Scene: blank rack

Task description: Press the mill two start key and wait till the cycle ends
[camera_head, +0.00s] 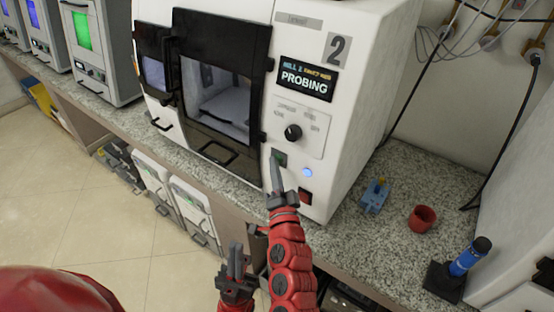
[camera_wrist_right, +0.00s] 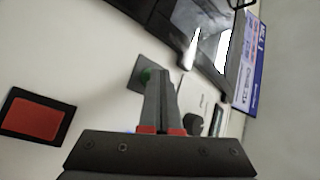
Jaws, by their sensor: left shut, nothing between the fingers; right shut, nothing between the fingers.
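Mill two (camera_head: 350,110) is a white machine with a grey "2" plate and a dark window door (camera_head: 215,85), which looks shut. Its display (camera_head: 306,78) reads "PROBING". The start key (camera_head: 280,156) is green on a dark square plate, low on the front panel. It also shows in the right wrist view (camera_wrist_right: 145,76), partly hidden by the fingers. My right gripper (camera_head: 275,163) is shut and empty, its tips at the key; I cannot tell whether they touch it. My left gripper (camera_head: 236,250) is shut and empty, low in front of the counter.
A round blue lamp (camera_head: 307,172) glows beside the start key. A red square key (camera_head: 305,196) sits below it and a black knob (camera_head: 293,132) above. A blue fixture (camera_head: 374,196), a red cup (camera_head: 422,218) and a blue-handled tool (camera_head: 470,257) stand on the granite counter (camera_head: 400,175).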

